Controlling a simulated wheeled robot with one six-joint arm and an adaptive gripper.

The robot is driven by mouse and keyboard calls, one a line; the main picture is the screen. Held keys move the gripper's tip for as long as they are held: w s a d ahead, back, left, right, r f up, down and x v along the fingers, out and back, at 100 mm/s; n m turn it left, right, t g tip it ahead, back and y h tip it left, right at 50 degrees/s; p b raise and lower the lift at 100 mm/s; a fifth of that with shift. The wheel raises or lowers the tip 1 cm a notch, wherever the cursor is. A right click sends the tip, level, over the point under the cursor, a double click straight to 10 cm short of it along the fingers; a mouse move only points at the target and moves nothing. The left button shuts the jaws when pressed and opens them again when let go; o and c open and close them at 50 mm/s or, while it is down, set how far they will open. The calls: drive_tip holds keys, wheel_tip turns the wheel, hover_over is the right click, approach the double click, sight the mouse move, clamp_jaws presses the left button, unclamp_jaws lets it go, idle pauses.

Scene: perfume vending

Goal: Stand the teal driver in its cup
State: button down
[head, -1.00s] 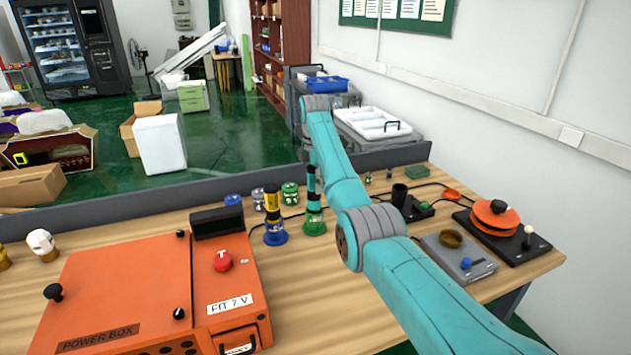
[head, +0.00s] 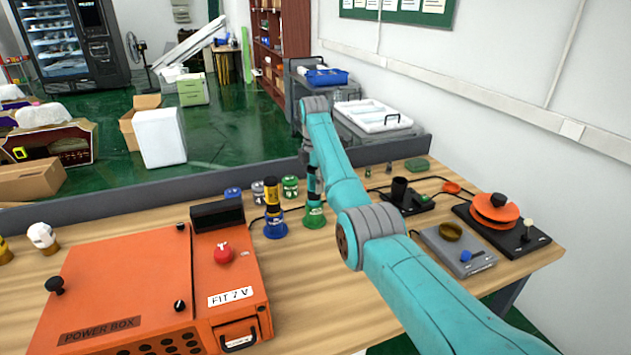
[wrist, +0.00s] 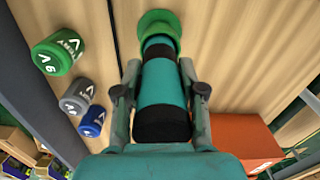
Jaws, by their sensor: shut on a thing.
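The teal driver (wrist: 163,82), with black bands, is between the two fingers of my gripper (wrist: 160,70), which is shut on it. In the head view the driver (head: 312,186) stands about upright, with its lower end at the mouth of a green flared cup (head: 314,218). The green cup also shows beyond the fingers in the wrist view (wrist: 157,22). How deep the driver sits in the cup is hidden. My arm covers part of the gripper in the head view.
A blue cup (head: 275,228) with a yellow and black driver (head: 272,194) stands just left of the green cup. Several small labelled cans (head: 290,187) stand behind. The orange power box (head: 130,290) is at left.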

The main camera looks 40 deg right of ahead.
drive_tip(key=shift+f, duration=0.35)
drive_tip(key=c, duration=0.6)
unclamp_jaws()
drive_tip(key=shift+f, duration=0.1)
